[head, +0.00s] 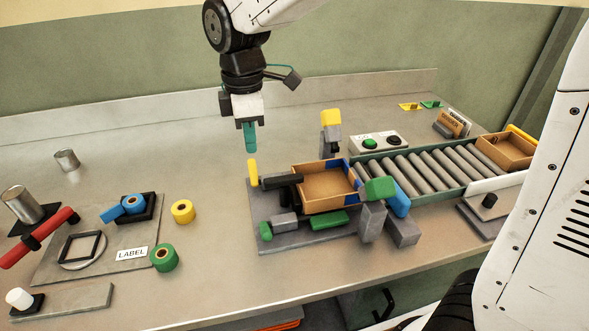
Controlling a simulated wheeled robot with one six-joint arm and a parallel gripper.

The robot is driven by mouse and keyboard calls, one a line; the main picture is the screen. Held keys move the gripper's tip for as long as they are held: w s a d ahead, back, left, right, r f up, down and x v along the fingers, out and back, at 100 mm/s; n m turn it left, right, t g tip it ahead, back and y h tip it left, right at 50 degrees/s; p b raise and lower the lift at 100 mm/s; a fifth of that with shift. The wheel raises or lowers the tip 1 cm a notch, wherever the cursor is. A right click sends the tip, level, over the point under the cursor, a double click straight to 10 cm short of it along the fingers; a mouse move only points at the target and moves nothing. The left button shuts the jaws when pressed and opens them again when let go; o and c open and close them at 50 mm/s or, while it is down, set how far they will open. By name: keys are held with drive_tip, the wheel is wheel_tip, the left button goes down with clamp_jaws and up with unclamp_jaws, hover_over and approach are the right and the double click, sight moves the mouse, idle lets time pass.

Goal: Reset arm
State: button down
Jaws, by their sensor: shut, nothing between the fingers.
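My gripper (250,138) hangs from my arm above the back middle of the workbench, pointing down. Its teal fingers are together with nothing between them. It is apart from everything below it. The nearest things are a small upright yellow piece (253,172) just below and an open brown box (328,207) to the lower right. The box sits on a grey fixture plate (290,240) among dark, green and blue blocks.
A roller conveyor (415,171) with a second brown box (506,151) is at right. A button box (379,142) and a yellow-topped post (331,122) stand behind the fixture. At left are tape rolls (164,257), a red-handled tool (37,239) and metal cans (18,203). The back middle bench is clear.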

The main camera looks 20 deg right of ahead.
idle(0.4)
drive_tip(key=s+d+r+m, duration=0.1)
drive_tip(key=s+d+m, duration=0.3)
drive_tip(key=s+d, duration=0.1)
drive_tip(key=s+d+r+m, duration=0.2)
drive_tip(key=s+d+m, duration=0.2)
drive_tip(key=s+d, duration=0.2)
drive_tip(key=s+d+r+m+t, duration=0.1)
drive_tip(key=s+d+m, duration=0.3)
drive_tip(key=s+d, duration=0.1)
drive_tip(key=shift+s+d+r+m, duration=0.1)
drive_tip(key=shift+s+d+m, duration=0.1)
drive_tip(key=shift+d, duration=0.2)
drive_tip(key=shift+s+d+r+m, duration=0.1)
drive_tip(key=shift+d+m, duration=0.1)
drive_tip(key=shift+d, duration=0.2)
drive_tip(key=s+d+f+m, duration=0.2)
drive_tip(key=s+d+m, duration=0.1)
drive_tip(key=s, duration=0.3)
drive_tip(key=shift+s+m, duration=0.2)
drive_tip(key=shift+m, duration=0.7)
